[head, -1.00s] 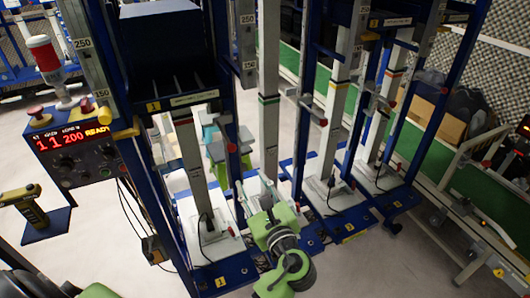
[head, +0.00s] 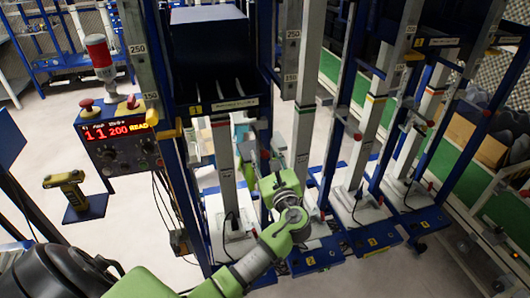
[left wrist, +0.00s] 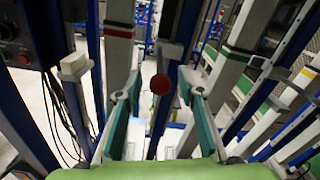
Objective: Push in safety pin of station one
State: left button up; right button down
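In the left wrist view a round red knob (left wrist: 160,84), which looks like the safety pin of station one, faces me in front of a blue post (left wrist: 180,60). My left gripper (left wrist: 160,86) is open, with one teal finger on each side of the knob. No contact with the knob is visible. In the head view my left gripper (head: 262,150) reaches up at station one (head: 228,105), the frame with the yellow "1" label. My right gripper is not in view.
A control box (head: 120,140) with a red lit display hangs left of station one. A yellow hand tool (head: 66,182) sits on a blue stand at the left. More stations with pale columns (head: 360,135) stand close on the right. Cables hang near the box.

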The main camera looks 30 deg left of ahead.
aim_at(257, 136)
pick_arm(q)
jog(key=shift+w+a, duration=0.1)
jog(key=shift+w, duration=0.05)
jog(key=shift+c, duration=0.2)
grip_shut()
jog(key=b+x, duration=0.1)
jog(key=x, duration=0.7)
jog(key=shift+w+a+f, duration=0.1)
jog(key=shift+w+a, duration=0.05)
jog(key=shift+a, duration=0.1)
jog(key=shift+w+a, duration=0.1)
jog(key=shift+a, duration=0.05)
jog(key=shift+r, duration=0.25)
jog(key=shift+c, duration=0.5)
grip_release()
jog(key=shift+o, duration=0.7)
jog(key=shift+w+f, duration=0.1)
jog(key=shift+f, duration=0.1)
